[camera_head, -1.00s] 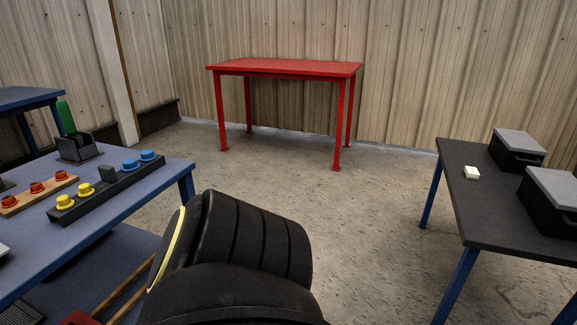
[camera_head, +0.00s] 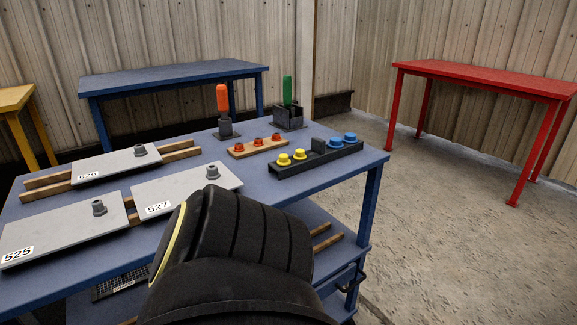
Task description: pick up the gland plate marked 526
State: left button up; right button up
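The gland plate marked 526 (camera_head: 116,164) is a light grey flat plate with a dark gland fitting near its right end. It lies on wooden strips at the back left of the blue table (camera_head: 215,155). The plate marked 525 (camera_head: 62,230) lies at the front left. A black part of my own arm fills the lower middle and hides some of the table. Neither gripper shows.
An orange-handled tool (camera_head: 223,105) and a green-handled tool (camera_head: 288,92) stand in holders. A red table (camera_head: 490,80) stands beyond open floor.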

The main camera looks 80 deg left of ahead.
aim_at(99, 167)
jog(key=k, duration=0.55)
jog(key=u, duration=3.35)
jog(key=i, duration=0.5)
